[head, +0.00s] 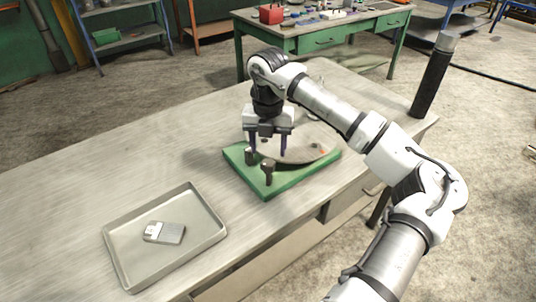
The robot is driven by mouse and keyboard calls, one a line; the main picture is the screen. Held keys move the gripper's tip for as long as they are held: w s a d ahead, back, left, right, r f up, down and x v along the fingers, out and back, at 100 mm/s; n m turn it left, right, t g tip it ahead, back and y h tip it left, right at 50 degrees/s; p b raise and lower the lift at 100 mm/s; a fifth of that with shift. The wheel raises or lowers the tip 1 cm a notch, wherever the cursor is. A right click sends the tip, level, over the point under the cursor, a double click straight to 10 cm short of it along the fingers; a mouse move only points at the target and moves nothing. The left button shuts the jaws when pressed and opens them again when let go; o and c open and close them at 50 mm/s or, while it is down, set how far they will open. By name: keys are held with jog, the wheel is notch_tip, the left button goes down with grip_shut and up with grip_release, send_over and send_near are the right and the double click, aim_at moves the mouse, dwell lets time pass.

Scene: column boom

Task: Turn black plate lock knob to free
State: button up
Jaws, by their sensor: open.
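A green base (271,189) lies on the table and bears a pale round plate (305,151) with a small red mark near its right side. Two dark upright knobs stand at the base's left front: one (249,156) farther left, the other (268,172) nearer the front. I cannot tell which is the plate lock knob, nor its lock setting. My gripper (268,151) points down over the left part of the plate, fingers spread apart with nothing seen between them. Its left finger appears close to the farther-left knob; contact is unclear. My arm hides part of the plate's far side.
A grey tray (113,254) with a small grey and white block (165,232) sits at the table's front left. A dark cylinder (433,76) stands by the table's far right corner. The table (150,150) left of the base is clear.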

aim_at(268, 162)
jog(key=shift+f+p, duration=0.65)
jog(key=shift+f, duration=2)
jog(key=c, duration=1)
